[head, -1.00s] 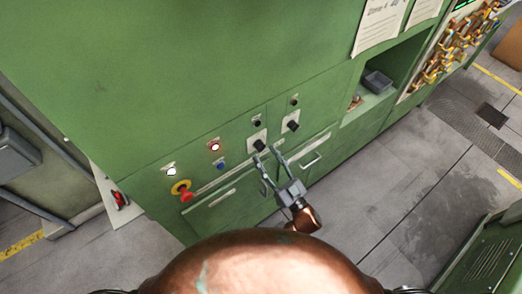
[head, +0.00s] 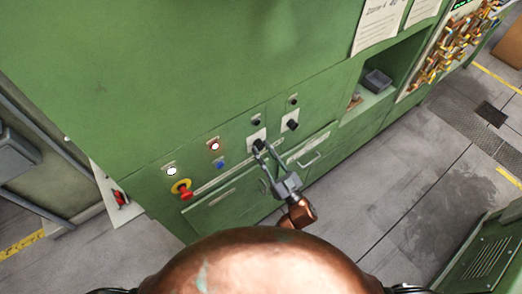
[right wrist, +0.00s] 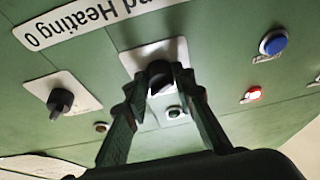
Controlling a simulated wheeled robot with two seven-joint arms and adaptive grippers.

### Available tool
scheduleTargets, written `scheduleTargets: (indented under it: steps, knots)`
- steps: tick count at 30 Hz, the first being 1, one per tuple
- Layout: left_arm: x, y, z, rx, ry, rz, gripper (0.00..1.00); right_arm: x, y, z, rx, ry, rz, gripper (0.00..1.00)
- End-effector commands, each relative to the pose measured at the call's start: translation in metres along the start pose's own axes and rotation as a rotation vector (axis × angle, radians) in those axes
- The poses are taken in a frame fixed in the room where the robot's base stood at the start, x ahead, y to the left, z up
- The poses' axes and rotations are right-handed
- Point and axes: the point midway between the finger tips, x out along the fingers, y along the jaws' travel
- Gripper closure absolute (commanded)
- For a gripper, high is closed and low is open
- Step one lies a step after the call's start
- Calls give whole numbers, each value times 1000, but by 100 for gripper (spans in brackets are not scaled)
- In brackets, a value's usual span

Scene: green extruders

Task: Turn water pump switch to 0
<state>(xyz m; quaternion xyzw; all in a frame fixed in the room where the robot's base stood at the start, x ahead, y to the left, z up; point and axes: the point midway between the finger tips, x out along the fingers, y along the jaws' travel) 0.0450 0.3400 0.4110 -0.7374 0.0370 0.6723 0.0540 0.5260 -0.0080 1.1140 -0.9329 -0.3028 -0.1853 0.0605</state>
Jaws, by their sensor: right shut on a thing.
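Two black rotary switches on white plates sit on the green cabinet front. In the head view the left switch (head: 258,144) is at my right gripper (head: 263,147), and the right switch (head: 292,125) is free. My right gripper is shut on the left switch. The right wrist view shows its two dark fingers (right wrist: 163,82) on either side of that black knob (right wrist: 160,72). The free switch (right wrist: 60,103) is to the left there. The plates' markings are too small or covered to read, and the held knob's angle is unclear. My left gripper is out of view.
A label strip (right wrist: 90,20) reading "nd Heating 0" lies near the switches. Drawer handles sit below.

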Motion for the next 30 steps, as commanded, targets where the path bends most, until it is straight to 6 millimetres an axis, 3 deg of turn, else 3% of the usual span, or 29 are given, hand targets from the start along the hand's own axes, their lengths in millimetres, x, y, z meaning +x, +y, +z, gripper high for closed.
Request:
scheduleTargets:
  steps: [4,5,14,30]
  knots:
    - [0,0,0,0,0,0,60,0,-1,0,0,0,-1,100]
    - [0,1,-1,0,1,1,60,4,-7,2,2,1,-1,100]
    - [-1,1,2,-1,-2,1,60,0,-2,0,-48,-1,-25,100]
    - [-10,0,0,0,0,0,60,-1,4,-1,-447,-1,-191,100]
